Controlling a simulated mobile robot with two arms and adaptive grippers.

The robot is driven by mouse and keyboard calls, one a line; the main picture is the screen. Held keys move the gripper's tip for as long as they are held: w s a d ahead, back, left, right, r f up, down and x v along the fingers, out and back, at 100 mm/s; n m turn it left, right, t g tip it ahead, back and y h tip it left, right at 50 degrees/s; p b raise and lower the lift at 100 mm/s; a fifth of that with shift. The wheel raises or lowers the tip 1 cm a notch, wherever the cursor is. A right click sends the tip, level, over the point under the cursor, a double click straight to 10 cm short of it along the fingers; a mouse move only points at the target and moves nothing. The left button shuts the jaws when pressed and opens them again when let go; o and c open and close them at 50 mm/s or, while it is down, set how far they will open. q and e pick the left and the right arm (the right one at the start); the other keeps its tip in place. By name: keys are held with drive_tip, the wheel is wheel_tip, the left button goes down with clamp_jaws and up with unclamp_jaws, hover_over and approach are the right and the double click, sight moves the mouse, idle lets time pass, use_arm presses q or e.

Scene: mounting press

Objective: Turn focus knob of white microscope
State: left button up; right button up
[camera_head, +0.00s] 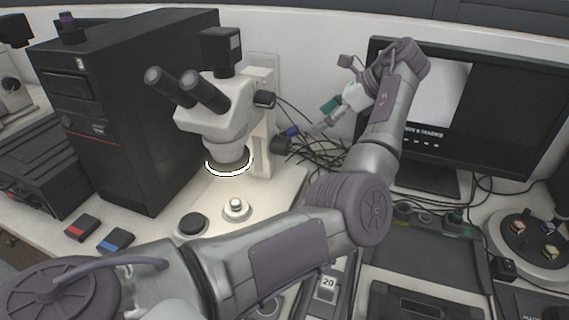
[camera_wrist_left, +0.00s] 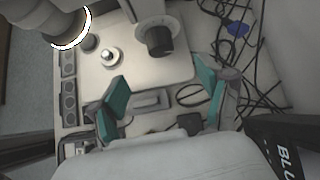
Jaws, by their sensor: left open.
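The white microscope (camera_head: 222,112) stands on a pale base left of centre in the head view, with two black eyepieces and a lit ring under its head. A black focus knob (camera_head: 281,146) sits low on the right side of its column. In the left wrist view the focus knob (camera_wrist_left: 158,40) is beyond the fingertips, near the top centre. My left gripper (camera_head: 322,116) is right of the microscope, apart from the knob. In the wrist view the left gripper (camera_wrist_left: 160,95) has its teal-padded fingers spread with nothing between them. My right gripper is not in view.
Tangled black cables (camera_head: 318,152) lie behind and right of the microscope. A black computer tower (camera_head: 125,115) stands at left, a monitor (camera_head: 500,105) at right. A red box (camera_head: 81,228) and a blue box (camera_head: 115,242) lie at the front left.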

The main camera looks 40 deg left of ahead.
sight(289, 142)
use_arm(q)
drive_tip(key=x, duration=1.3)
drive_tip(key=shift+d+f, duration=0.1)
drive_tip(key=shift+d, duration=0.1)
drive_tip(key=shift+p+x, duration=0.3)
drive_tip(key=shift+x, duration=0.45)
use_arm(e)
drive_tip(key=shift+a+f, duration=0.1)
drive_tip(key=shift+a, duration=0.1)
use_arm(q)
drive_tip(key=shift+c, duration=0.2)
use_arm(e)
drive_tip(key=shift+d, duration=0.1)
